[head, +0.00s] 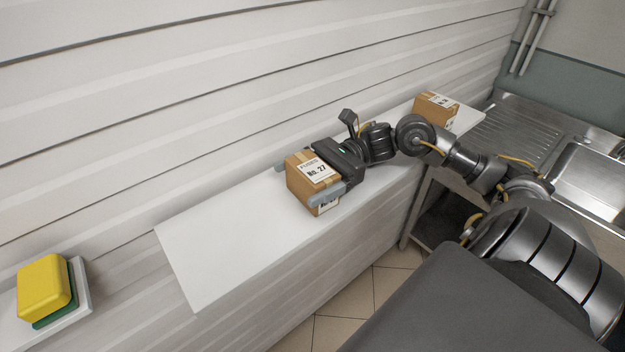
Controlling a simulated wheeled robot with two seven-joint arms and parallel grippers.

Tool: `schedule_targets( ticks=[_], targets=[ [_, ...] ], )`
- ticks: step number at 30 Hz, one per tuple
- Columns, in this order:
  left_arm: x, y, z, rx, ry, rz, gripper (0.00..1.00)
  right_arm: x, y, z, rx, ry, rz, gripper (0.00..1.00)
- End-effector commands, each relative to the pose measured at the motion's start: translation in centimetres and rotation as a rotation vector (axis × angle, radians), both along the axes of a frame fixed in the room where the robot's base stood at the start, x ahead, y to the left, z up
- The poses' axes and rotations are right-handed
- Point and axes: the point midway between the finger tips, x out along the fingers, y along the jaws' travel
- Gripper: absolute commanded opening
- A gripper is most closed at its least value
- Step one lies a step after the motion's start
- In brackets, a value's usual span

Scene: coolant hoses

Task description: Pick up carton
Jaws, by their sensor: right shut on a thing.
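A brown cardboard carton (300,187) with a white label reading "No. 27" is on the white shelf in the head view, near its front edge. My right gripper (311,180) is shut on this carton, one finger on its far side and one on its near side. I cannot tell whether the carton still touches the shelf. A second brown carton (434,106) with a white label stands at the far right end of the shelf, partly behind my right arm. My left gripper is not in view.
The white shelf (205,250) runs along the panelled wall, and its left part is bare. A small ledge (82,290) at the lower left holds a yellow block (43,287) on a green one. A steel sink (590,180) is at the right.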

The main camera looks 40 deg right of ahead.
Motion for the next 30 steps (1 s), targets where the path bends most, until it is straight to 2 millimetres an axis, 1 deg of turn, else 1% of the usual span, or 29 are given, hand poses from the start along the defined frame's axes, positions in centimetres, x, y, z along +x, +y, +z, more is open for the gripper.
schedule_targets(
  ticks=[6,11,14,17,19,23,28,30],
  targets=[
    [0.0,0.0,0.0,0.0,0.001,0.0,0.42,0.0,0.0,0.1,0.0,-0.002,0.0,0.63],
    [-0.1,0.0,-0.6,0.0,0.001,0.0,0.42,0.0,0.0,0.5,0.0,-0.004,0.0,0.63],
    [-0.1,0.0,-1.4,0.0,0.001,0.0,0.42,0.0,0.0,1.2,-0.001,-0.006,0.001,0.63],
    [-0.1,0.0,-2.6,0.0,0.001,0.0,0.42,0.0,0.0,2.4,-0.001,-0.009,0.001,0.63],
    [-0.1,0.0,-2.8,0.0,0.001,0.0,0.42,-0.7,-0.1,3.5,-0.002,-0.004,0.0,0.63],
    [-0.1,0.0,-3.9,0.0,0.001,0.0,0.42,-2.5,-0.3,5.6,-0.001,-0.005,0.0,0.63],
    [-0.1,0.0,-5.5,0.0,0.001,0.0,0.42,-5.3,-0.5,8.8,-0.002,-0.009,0.0,0.63],
    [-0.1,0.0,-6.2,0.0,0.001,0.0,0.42,-6.6,-0.6,9.2,0.0,-0.007,0.002,0.63]
  ],
)
